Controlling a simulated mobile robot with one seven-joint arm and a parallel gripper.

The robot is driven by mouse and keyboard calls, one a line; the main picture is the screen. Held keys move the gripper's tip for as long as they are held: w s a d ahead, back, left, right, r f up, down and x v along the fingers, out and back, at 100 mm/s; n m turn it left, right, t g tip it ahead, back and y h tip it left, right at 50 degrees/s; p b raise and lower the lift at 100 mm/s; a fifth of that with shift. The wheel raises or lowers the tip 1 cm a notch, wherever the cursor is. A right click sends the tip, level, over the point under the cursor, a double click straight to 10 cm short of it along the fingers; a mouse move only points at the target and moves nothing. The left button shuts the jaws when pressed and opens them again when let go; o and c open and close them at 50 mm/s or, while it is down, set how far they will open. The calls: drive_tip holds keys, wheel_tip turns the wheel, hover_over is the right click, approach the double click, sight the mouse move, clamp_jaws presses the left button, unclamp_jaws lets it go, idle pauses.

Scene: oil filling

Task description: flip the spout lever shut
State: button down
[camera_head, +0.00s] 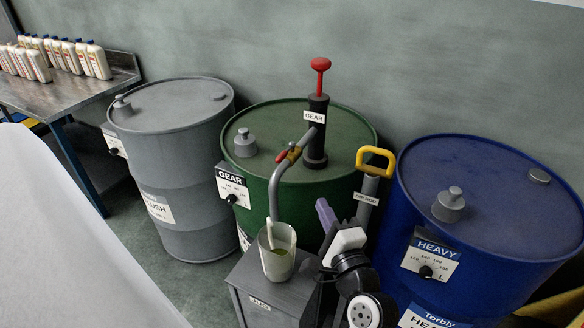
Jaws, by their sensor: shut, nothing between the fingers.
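The spout runs from the black hand pump (316,140), labelled GEAR with a red T-handle, on the green drum (262,115). Its lower end goes down into the mouth of a translucent jug (277,262) with some greenish oil low inside. My gripper (325,214), with a purple finger part on a white and black wrist, is shut and empty. It is right of the jug, below and right of the lever, apart from it.
The jug stands on a grey cabinet (262,287). A yellow-handled grey tube (368,187) rises just right of my gripper. A blue HEAVY drum (490,200) stands at right and a grey drum (180,160) at left. White bottles stand on a metal bench (85,95) at far left.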

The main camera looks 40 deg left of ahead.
drive_tip(key=b, duration=0.6)
approach(287, 155)
drive_tip(key=w+f+x, duration=0.1)
drive_tip(key=x, duration=0.4)
drive_tip(key=shift+s+a+r, duration=0.3)
drive_tip(key=shift+s+r, duration=0.1)
drive_tip(key=shift+r, duration=0.05)
